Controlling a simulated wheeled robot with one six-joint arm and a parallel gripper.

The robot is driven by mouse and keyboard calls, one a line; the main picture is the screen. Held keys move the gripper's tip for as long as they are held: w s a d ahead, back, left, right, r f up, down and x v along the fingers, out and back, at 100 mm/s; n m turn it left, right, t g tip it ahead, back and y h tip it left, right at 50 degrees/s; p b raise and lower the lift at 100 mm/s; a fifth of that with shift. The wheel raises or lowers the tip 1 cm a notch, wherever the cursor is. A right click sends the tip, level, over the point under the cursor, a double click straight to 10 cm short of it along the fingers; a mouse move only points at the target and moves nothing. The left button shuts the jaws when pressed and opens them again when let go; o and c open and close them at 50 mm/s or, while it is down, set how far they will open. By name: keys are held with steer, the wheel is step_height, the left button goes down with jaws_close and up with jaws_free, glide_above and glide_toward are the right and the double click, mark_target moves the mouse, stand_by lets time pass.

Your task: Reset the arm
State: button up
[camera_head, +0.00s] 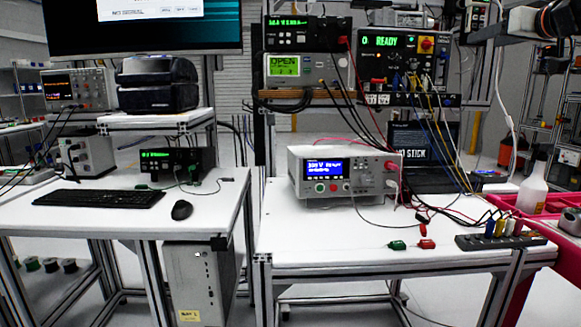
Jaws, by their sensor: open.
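My arm reaches in from the right edge at the top of the head view. My gripper (482,35) appears at its left end, small and partly lost against the equipment behind; it is open, and I see nothing held in it. It is in the air, high above the right workbench (330,238) and right of the panel reading READY (397,60).
A white tester (343,173) with a blue display stands on the right bench, with cables, a laptop (425,150) and a power strip (500,240) beside it. A bottle (532,188) stands in a red cart (555,205). The right bench's front left is clear.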

steer(key=s+a+f+g, duration=0.2)
steer(key=s+a+f, duration=0.3)
steer(key=f, duration=0.5)
steer(key=s+a+f+g+y, duration=0.1)
steer(key=s+a+f+g, duration=0.2)
steer(key=a+f, duration=0.55)
steer(key=s+a+f+g, duration=0.2)
steer(key=s+a+f, duration=0.25)
steer(key=f, duration=0.75)
steer(key=s+a+f+g+h, duration=0.1)
steer(key=s+f+g, duration=0.1)
steer(key=s+f, duration=0.9)
steer(key=s+a+f+g+h, duration=0.1)
steer(key=s+f+g, duration=0.2)
steer(key=s+f, duration=0.7)
step_height(320, 180, down, 8)
steer(key=shift+s+a+r, duration=0.1)
steer(key=shift+s+a, duration=0.05)
steer(key=shift+s, duration=0.2)
